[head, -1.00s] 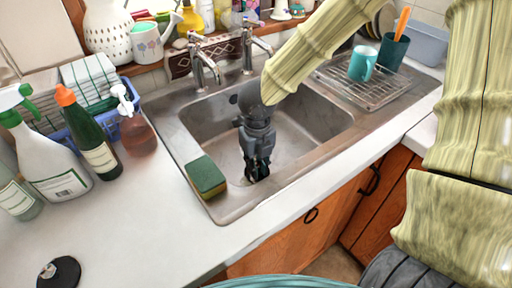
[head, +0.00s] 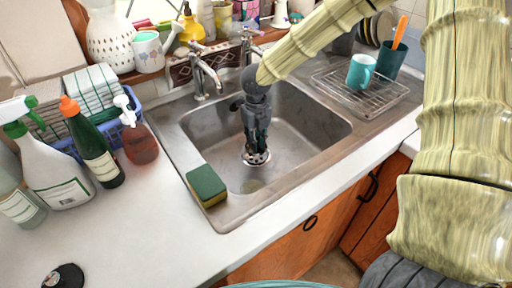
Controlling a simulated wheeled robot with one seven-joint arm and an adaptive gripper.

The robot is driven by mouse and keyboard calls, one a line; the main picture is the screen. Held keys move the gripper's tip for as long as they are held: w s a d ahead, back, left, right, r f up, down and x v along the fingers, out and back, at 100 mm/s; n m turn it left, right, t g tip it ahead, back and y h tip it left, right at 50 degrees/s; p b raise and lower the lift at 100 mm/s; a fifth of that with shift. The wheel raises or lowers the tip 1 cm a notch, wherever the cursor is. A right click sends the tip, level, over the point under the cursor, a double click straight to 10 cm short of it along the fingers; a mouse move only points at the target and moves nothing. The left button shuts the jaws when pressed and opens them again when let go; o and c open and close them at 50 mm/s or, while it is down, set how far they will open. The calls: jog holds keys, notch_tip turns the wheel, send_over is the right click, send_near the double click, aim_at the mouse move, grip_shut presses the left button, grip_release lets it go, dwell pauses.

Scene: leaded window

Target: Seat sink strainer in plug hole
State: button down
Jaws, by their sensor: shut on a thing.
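My gripper (head: 258,146) points down inside the steel sink (head: 305,140). It is shut on the sink strainer (head: 258,159), a small round metal piece with dark holes. The strainer shows just below the fingertips and looks roughly level; its upper part is hidden by the fingers. A faint round patch on the sink floor (head: 252,186), in front of the strainer, looks like the plug hole. The strainer appears raised and apart from it, though its exact height cannot be told.
A green and yellow sponge (head: 207,186) sits on the sink's front left rim. Taps (head: 207,72) stand behind the sink. Bottles (head: 93,142) crowd the left counter, near a black disc (head: 64,277). A teal mug (head: 361,71) stands on the drying rack (head: 372,98) at right.

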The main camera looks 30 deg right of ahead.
aim_at(256, 138)
jog(key=shift+f, duration=1.8)
jog(key=shift+f, duration=0.15)
jog(key=c, duration=1.4)
grip_release()
notch_tip(256, 138, up, 12)
jog(key=shift+r, duration=0.2)
